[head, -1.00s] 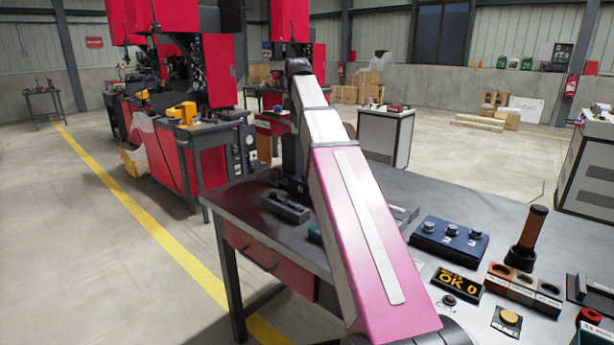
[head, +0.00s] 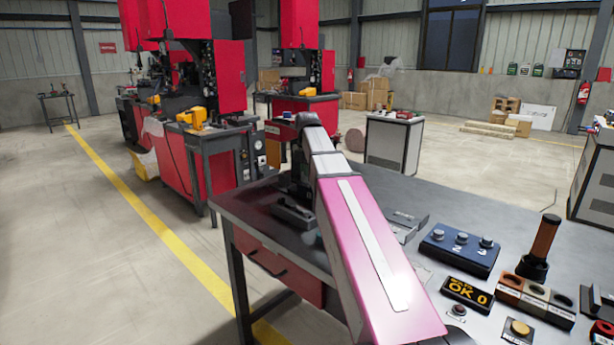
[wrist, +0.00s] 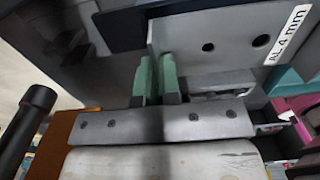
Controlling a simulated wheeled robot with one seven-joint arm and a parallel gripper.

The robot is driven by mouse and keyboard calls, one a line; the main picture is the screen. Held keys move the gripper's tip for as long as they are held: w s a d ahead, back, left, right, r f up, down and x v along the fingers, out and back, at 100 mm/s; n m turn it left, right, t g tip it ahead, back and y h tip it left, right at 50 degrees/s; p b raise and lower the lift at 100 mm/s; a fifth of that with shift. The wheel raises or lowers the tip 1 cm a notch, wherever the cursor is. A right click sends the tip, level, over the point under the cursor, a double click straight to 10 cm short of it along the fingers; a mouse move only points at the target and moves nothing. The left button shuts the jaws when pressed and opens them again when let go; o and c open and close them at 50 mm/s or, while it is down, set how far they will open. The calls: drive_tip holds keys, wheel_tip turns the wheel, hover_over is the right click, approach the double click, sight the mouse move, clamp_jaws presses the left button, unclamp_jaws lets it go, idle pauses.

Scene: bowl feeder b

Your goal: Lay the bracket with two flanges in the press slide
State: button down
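In the wrist view, my gripper (wrist: 157,78) shows two green fingertips close together with a narrow dark gap. A grey metal piece (wrist: 232,60) with two round holes and a white "AL 4 mm" label stands right at the fingertips. It looks like the flanged bracket; its left edge lines up with the gap, but I cannot tell if the fingers hold it. In the head view, my arm hides the gripper. A grey folded metal piece (head: 405,224) lies on the bench just right of the arm. I cannot make out the press slide with certainty.
On the bench (head: 400,183) are a blue three-button box (head: 459,249), an "OK 0" display (head: 466,292), a brown-handled tool (head: 541,248) and a row of cup blocks (head: 536,297). A dark fixture (head: 293,215) sits at the bench's left. Red presses (head: 190,75) stand behind.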

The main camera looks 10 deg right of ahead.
drive_tip(key=shift+f, duration=0.8)
drive_tip(key=shift+f, duration=0.15)
drive_tip(key=c, duration=1.3)
unclamp_jaws()
drive_tip(key=shift+c, duration=0.2)
wheel_tip(320, 180, up, 12)
